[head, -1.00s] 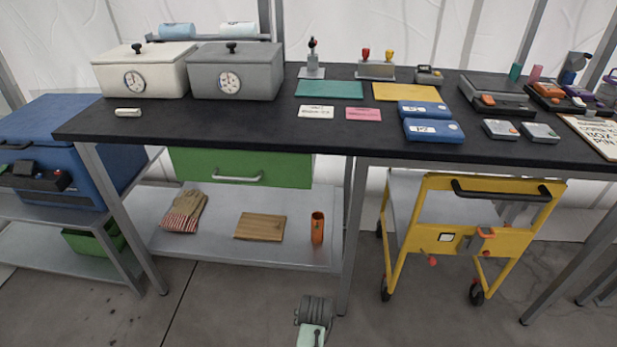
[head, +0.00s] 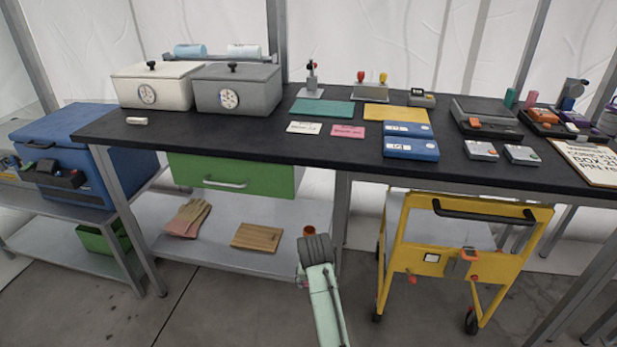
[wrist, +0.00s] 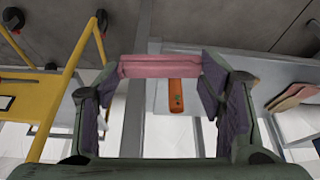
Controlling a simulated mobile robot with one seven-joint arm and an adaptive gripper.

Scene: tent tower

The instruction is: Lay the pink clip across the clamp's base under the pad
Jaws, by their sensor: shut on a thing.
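A pink clip (wrist: 160,66), a long bar, spans between the two fingertips of my gripper (wrist: 161,75) in the wrist view. The gripper is shut on it, one finger at each end. In the head view my arm is low in front of the bench, and the clip cannot be seen there. What looks like the clamp (head: 311,82), a small upright device with a dark handle on a pale base, stands at the back of the black bench, well away from my gripper. Its pad is too small to make out.
The black bench (head: 255,137) carries two boxes with dials, a green mat (head: 322,108), a yellow mat (head: 396,112), blue cases (head: 410,148) and a stand with red and yellow knobs (head: 371,92). A yellow cart (head: 445,264) stands at right. A lower shelf holds gloves and an orange cup (wrist: 176,97).

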